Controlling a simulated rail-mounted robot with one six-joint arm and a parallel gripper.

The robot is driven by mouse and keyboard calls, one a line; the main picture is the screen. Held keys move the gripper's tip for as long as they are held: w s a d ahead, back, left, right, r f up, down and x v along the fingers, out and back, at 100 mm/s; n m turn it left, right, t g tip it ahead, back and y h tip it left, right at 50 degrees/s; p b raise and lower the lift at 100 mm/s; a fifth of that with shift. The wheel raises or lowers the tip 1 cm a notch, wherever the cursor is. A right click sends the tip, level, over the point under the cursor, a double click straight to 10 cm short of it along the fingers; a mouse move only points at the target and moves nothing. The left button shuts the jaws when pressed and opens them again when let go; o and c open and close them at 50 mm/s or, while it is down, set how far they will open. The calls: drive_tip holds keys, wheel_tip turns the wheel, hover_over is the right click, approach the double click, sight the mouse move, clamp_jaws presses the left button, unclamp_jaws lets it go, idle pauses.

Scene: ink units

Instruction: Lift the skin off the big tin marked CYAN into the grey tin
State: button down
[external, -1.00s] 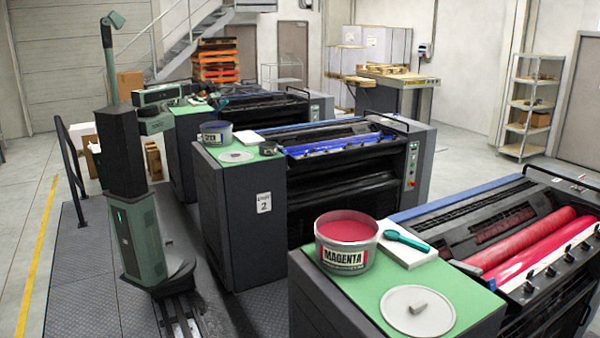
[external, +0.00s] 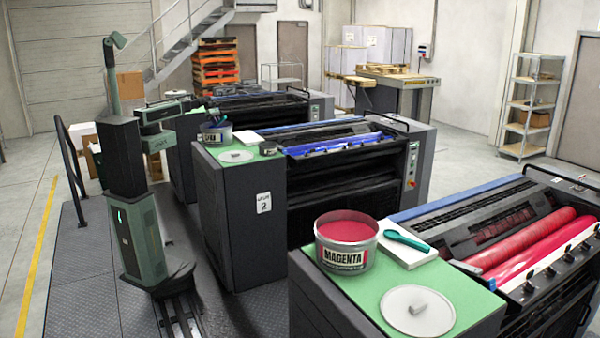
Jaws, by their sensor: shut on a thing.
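A big dark tin (external: 215,134) with a pale label stands on the green top of the middle press's side cabinet; its lettering is too small to read surely. My gripper (external: 212,114) is small and hard to make out, just above this tin. It is shut on a teal-handled tool (external: 222,120), whose lower end is at or inside the tin's mouth. The skin and the tin's inside cannot be seen. A small dark grey round thing (external: 268,148), perhaps the grey tin, sits at the cabinet's right edge.
A grey lid (external: 236,156) lies in front of the big tin, and a white pad (external: 248,137) lies behind it. A MAGENTA tin (external: 346,247), another lid (external: 417,310) and a teal tool (external: 407,240) on a white pad are on the nearest cabinet. A railing (external: 70,170) stands at left.

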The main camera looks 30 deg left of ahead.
idle(0.4)
wheel_tip(320, 180, up, 10)
drive_tip(key=p, duration=1)
